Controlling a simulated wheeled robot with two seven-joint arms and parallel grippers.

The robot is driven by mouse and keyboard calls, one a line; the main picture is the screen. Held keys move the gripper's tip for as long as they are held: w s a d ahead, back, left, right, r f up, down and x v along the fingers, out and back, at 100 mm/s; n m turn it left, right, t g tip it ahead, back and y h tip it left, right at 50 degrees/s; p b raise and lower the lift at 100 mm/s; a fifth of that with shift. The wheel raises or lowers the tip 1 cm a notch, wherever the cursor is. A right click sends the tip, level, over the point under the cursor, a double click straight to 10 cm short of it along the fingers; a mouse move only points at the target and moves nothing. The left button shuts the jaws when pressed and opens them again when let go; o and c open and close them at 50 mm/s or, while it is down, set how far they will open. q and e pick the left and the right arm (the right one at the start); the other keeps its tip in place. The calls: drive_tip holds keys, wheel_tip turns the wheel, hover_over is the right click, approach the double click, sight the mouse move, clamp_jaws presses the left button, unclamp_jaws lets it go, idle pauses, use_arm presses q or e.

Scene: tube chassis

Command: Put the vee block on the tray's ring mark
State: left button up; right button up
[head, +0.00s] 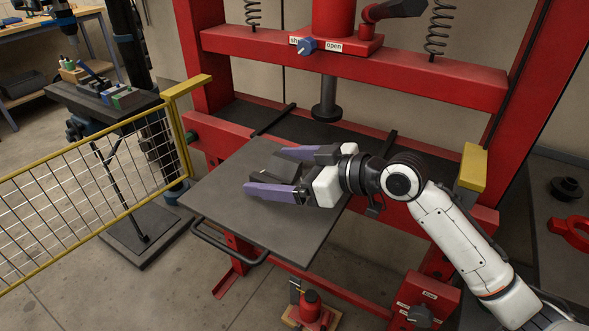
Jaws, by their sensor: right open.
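A dark grey block, apparently the vee block (268,166), lies on the flat grey tray (285,227) of the red press. My right gripper (265,169) comes in from the right, low over the tray. Its purple fingers are open, one on the far side of the block and one on the near side. I cannot tell whether they touch it. The block's right end is hidden by the gripper. No ring mark can be made out on the tray. My left gripper is not in view.
A red press frame (350,65) stands behind, its ram (325,98) hanging beyond the tray. A yellow mesh gate (90,190) is at the left, near a small stand (105,102) with blocks. A handle bar (228,250) runs along the tray's front left edge. The tray's front part is bare.

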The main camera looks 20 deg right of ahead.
drive_tip(key=v, duration=1)
drive_tip(key=shift+s+d+b, duration=0.25)
drive_tip(key=shift+s+b, duration=0.05)
drive_tip(key=shift+b, duration=0.1)
drive_tip(key=shift+s+d+r, duration=0.25)
drive_tip(key=shift+s+d, duration=0.05)
drive_tip(key=shift+s, duration=0.1)
